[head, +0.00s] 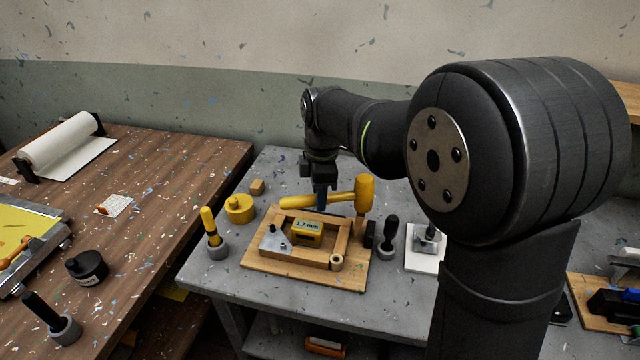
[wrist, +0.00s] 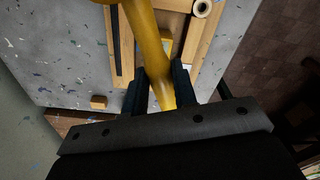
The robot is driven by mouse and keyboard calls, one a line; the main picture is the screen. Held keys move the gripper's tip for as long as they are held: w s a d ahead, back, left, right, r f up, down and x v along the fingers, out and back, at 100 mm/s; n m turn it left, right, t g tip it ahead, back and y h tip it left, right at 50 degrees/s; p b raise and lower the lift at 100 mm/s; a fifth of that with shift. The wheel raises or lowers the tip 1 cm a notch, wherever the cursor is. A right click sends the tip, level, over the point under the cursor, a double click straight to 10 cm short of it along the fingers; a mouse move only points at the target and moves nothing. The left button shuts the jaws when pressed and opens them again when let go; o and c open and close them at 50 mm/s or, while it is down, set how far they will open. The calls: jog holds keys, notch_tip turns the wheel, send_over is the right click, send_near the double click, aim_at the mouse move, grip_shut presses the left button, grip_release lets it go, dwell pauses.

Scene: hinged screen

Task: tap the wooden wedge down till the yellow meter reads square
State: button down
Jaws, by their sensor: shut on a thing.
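My gripper (head: 322,203) is shut on the handle of a yellow mallet (head: 300,201), held above the back of a wooden frame (head: 300,268). The mallet's head (head: 365,193) is at the right, over the frame's back right corner. In the wrist view the handle (wrist: 146,35) runs between both fingers. The yellow meter (head: 306,232) sits inside the frame and its display appears to read 1.7 mm, though small. I cannot clearly pick out the wooden wedge; the mallet and gripper cover part of the frame's back side.
A yellow round pot (head: 239,208) and a small wooden block (head: 257,187) stand left of the frame. A yellow-handled tool (head: 211,225) stands in a grey holder at left, a black-handled one (head: 389,232) at right. A white plate (head: 425,258) lies further right.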

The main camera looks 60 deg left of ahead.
jog(key=shift+a+r, duration=0.1)
jog(key=shift+r, duration=2.65)
jog(key=w+d+m, duration=0.8)
jog(key=w+d, duration=0.1)
jog(key=w, duration=0.6)
jog(key=w+d+m, duration=0.8)
jog(key=w+d, duration=0.2)
jog(key=w, duration=0.5)
jog(key=w+d+m, duration=0.3)
jog(key=d+m, duration=0.2)
jog(key=d, duration=0.5)
jog(key=w+d+m, duration=0.4)
jog(key=d+m, duration=0.1)
jog(key=d, duration=0.6)
jog(key=w+d+r+m, duration=0.1)
jog(key=w+d+m, duration=0.3)
jog(key=d, duration=0.7)
jog(key=shift+d+m+t, duration=0.25)
jog(key=shift+m+t, duration=0.15)
jog(key=shift+m, duration=0.4)
jog(key=shift+w+a, duration=0.1)
